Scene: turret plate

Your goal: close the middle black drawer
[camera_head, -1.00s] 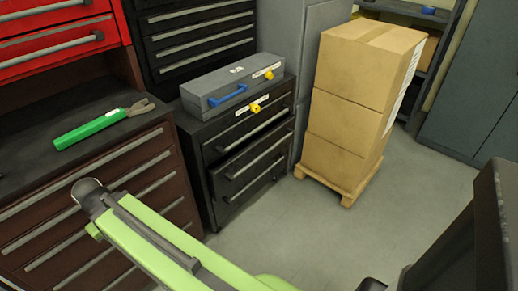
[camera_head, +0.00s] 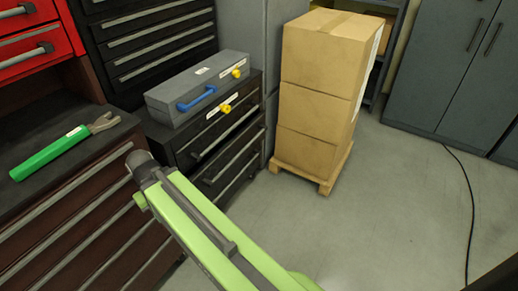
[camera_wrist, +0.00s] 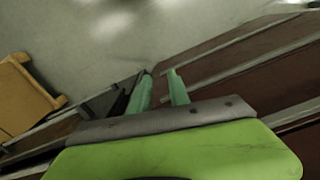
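The black cabinet (camera_head: 184,158) stands left of centre in the head view. Its middle drawer (camera_head: 236,160) sticks out a little, with a dark gap above its front. My arm covers the lower left of the cabinet. My gripper (camera_wrist: 160,72) shows in the wrist view as two green fingers with a gap between them, and nothing is held there. In the wrist view, dark drawer fronts lie left of the fingers, blurred; whether a finger touches the drawer I cannot tell.
A grey toolbox (camera_head: 198,88) lies on the cabinet. Stacked cardboard boxes (camera_head: 312,100) stand on a wooden pallet (camera_head: 325,184) to the right.

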